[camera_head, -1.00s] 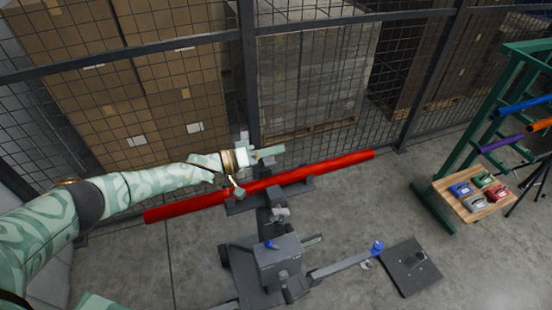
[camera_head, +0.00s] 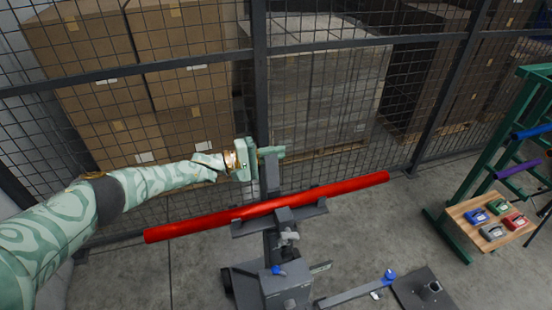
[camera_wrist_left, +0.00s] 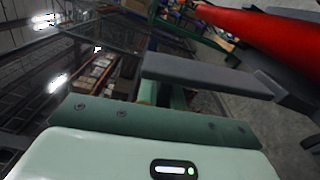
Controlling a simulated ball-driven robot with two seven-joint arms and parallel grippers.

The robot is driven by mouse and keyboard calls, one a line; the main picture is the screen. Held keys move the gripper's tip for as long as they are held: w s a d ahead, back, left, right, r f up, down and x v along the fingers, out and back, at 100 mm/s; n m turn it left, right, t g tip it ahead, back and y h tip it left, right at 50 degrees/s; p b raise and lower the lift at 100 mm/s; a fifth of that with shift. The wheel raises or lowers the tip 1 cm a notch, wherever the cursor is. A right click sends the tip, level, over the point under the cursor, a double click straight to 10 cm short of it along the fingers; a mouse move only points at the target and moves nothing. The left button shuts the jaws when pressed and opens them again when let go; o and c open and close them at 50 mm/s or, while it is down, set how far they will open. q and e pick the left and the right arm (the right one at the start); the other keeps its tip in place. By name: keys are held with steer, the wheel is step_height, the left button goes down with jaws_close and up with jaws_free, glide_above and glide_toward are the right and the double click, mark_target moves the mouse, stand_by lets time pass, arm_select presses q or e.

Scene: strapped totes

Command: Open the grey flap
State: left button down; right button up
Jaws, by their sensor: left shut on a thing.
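The grey flap (camera_head: 271,176) stands up behind a red pipe (camera_head: 330,194) on a grey stand in the head view. It also shows in the left wrist view (camera_wrist_left: 205,73) as a flat grey bar reaching in from the right. My left gripper (camera_head: 268,154) is at the upper end of the flap and shut on it. One green finger crosses the flap's top in the head view, and the other finger is mostly hidden. My right gripper is in neither view.
The red pipe rests across a grey cradle (camera_head: 312,210) on a wheeled stand (camera_head: 285,288). A wire mesh fence (camera_head: 205,105) with stacked boxes stands behind. A wooden board with several padlocks (camera_head: 462,215) is beside a green rack at right.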

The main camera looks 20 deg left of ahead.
arm_select(q)
steer(key=shift+w+a+f+b, duration=0.2)
steer(key=shift+f+b, duration=0.1)
steer(key=shift+w+a, duration=0.1)
steer(key=shift+f, duration=0.1)
steer(key=c, duration=1.5)
jaws_free()
steer(key=b+v, duration=0.1)
steer(key=v, duration=1.5)
steer(key=shift+a, duration=0.15)
